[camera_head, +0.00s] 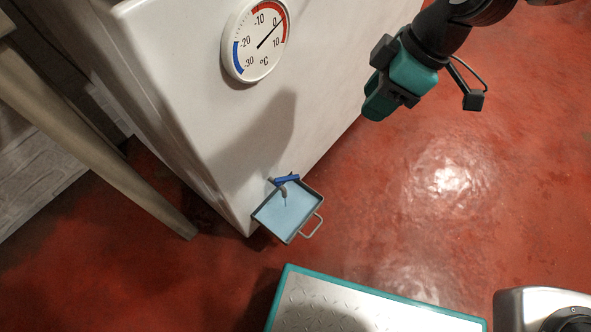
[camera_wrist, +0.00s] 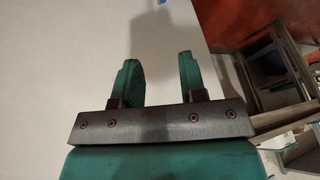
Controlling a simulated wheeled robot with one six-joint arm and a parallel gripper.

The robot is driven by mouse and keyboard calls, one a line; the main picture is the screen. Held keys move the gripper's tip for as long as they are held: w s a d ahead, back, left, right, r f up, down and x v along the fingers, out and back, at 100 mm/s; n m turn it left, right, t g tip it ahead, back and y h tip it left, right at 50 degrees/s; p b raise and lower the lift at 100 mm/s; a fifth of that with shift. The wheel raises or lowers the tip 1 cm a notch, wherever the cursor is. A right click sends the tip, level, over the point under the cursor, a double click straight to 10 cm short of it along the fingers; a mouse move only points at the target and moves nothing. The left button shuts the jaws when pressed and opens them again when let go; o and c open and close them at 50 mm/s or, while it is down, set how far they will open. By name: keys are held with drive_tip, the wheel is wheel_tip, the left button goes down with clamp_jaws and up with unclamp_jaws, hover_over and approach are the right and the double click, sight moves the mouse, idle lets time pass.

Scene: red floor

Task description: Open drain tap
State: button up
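The drain tap with its blue handle (camera_head: 287,179) sticks out low on the side of the white cabinet (camera_head: 190,100), near its bottom corner. A shallow tray (camera_head: 304,234) with a light blue inside and a wire handle is directly below the tap. A thin dark line shows under the spout; I cannot tell if it is water. My gripper (camera_head: 375,100) is above and to the right of the tap, well apart from it. In the wrist view my gripper (camera_wrist: 160,75) is open and empty, with its two teal fingers apart before a pale surface.
A round thermometer (camera_head: 258,42) is on the cabinet's side. A pale beam (camera_head: 110,140) slants down at the left. The red floor (camera_head: 430,200) is clear to the right of the tray. In the wrist view, shelving with boxes (camera_wrist: 275,75) is at the right.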

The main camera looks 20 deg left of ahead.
sight(294, 177)
drive_tip(key=a+f+n+b, duration=0.1)
drive_tip(key=a+f, duration=0.3)
drive_tip(key=f, duration=0.5)
drive_tip(key=s+a+f+n+b, duration=0.1)
drive_tip(key=a+f+b, duration=0.3)
drive_tip(key=f, duration=0.5)
drive_tip(key=s+a+f+n+b, duration=0.1)
drive_tip(key=a+f+n+b, duration=0.1)
drive_tip(key=f, duration=0.6)
drive_tip(key=shift+a+f+n+g, duration=0.2)
drive_tip(key=shift+a+n, duration=0.1)
drive_tip(key=shift+a, duration=0.2)
drive_tip(key=shift+a+f+n+g, duration=0.1)
drive_tip(key=shift+a+f+n, duration=0.15)
drive_tip(key=shift+a, duration=0.2)
drive_tip(key=shift+s+a+f+b, duration=0.1)
drive_tip(key=shift+b, duration=0.2)
